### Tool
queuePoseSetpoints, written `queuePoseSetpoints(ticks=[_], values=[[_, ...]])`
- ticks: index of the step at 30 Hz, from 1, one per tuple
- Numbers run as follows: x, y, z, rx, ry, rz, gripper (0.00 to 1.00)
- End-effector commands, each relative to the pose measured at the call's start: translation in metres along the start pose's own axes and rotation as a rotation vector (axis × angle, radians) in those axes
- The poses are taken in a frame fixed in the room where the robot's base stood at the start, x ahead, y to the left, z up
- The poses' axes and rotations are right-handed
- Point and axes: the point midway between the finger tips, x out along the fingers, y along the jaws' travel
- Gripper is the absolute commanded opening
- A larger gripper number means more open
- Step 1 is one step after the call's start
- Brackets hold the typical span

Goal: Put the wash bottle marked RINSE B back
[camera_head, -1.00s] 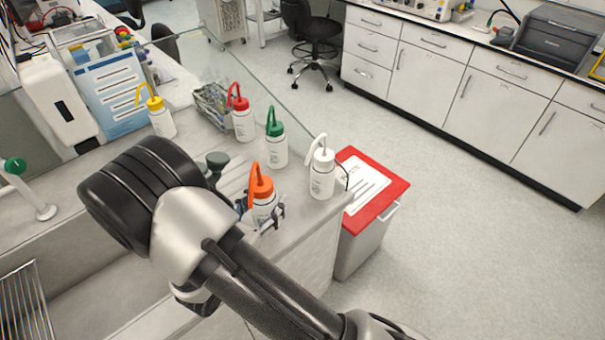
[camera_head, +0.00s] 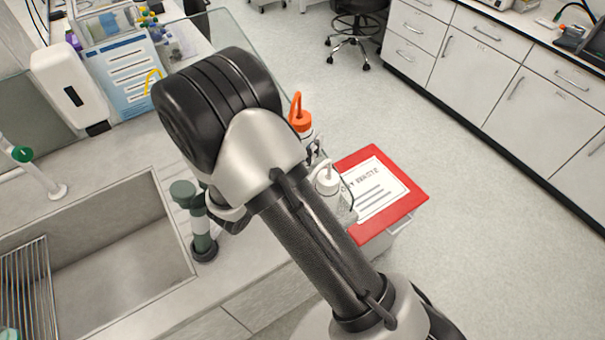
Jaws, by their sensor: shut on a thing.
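An orange-capped wash bottle (camera_head: 301,122) shows past my arm, its lower part hidden. My gripper (camera_head: 316,150) is mostly hidden behind my arm; the visible part is at this bottle's body and is shut on it. A white-capped wash bottle (camera_head: 328,182) stands at the counter's right end, just below and to the right in the picture, partly covered by my arm. The yellow spout (camera_head: 152,80) of another wash bottle shows at the upper left of my arm. No bottle marking is readable, so I cannot tell which is RINSE B.
A red-lidded waste bin (camera_head: 405,203) stands against the counter's right end. A sink (camera_head: 120,255) and a grey-green post (camera_head: 203,230) lie left of my arm. A glass panel (camera_head: 225,25) runs behind. A blue-white sign (camera_head: 130,75) and dispenser (camera_head: 75,92) stand at upper left.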

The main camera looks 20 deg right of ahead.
Motion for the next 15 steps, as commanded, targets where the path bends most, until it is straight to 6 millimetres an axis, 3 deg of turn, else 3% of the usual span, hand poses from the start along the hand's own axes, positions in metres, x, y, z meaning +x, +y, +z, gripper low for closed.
queuePoseSetpoints(ticks=[1, 7, 15], values=[[0.001, 0.000, -0.018, -0.003, -0.002, 0.000, 0.46], [0.002, 0.000, -0.065, -0.001, -0.002, 0.000, 0.46], [0.003, 0.001, -0.088, 0.003, -0.003, 0.000, 0.46]])
